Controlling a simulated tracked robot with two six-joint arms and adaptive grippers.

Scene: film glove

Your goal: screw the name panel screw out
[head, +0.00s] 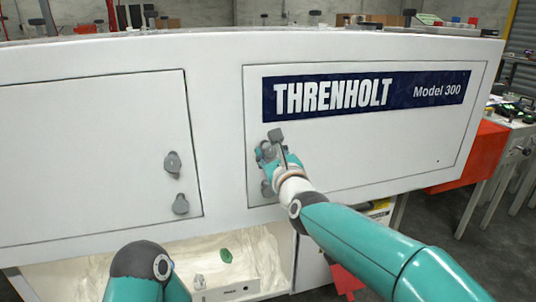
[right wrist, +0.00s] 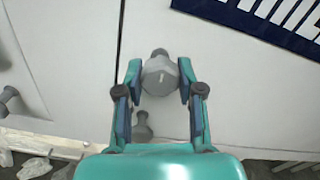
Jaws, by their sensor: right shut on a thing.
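The name panel (head: 350,155) is a white panel with a dark blue THRENHOLT Model 300 plate (head: 367,93). My right gripper (head: 272,158) is at the panel's left edge. In the right wrist view its two fingers (right wrist: 160,80) are shut on a grey, faceted screw head (right wrist: 160,77), just right of the panel seam. I cannot tell how far the screw stands out. A second grey screw (right wrist: 142,128) sits below on the same panel; it shows partly in the head view (head: 266,188). My left gripper is out of view; only part of its arm shows.
A white panel (head: 90,155) on the left carries two grey screws (head: 173,162). Below is an open bay (head: 225,245) with a few small items. A red cabinet (head: 475,155) and a cluttered bench (head: 515,115) stand at right.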

